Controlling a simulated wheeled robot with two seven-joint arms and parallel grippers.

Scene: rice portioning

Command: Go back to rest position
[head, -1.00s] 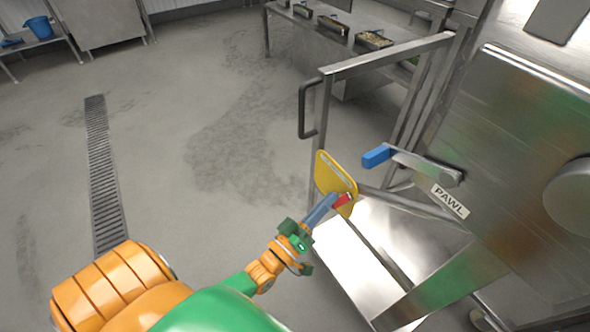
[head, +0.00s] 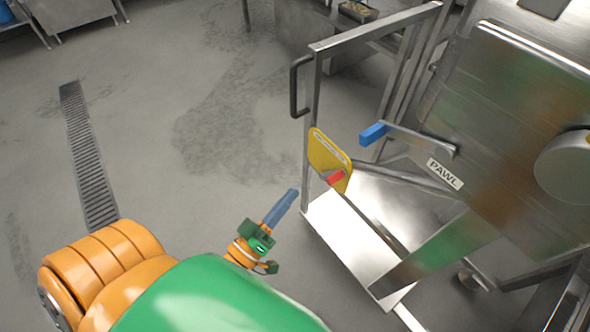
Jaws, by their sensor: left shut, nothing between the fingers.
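My left gripper (head: 290,194) shows at the lower middle of the head view, on my orange and green arm. Its blue-grey fingers are shut with nothing between them. The fingertips are apart from the yellow plate (head: 322,152) with a red part (head: 335,177), which stands to their upper right on the steel frame. My right gripper is out of view.
A steel machine with a "PAWL" label (head: 445,174) and a blue-handled lever (head: 374,134) fills the right. Its frame has a dark handle (head: 294,88). A floor drain (head: 88,155) lies at left. Open floor lies between drain and frame. A steel table (head: 300,40) stands behind.

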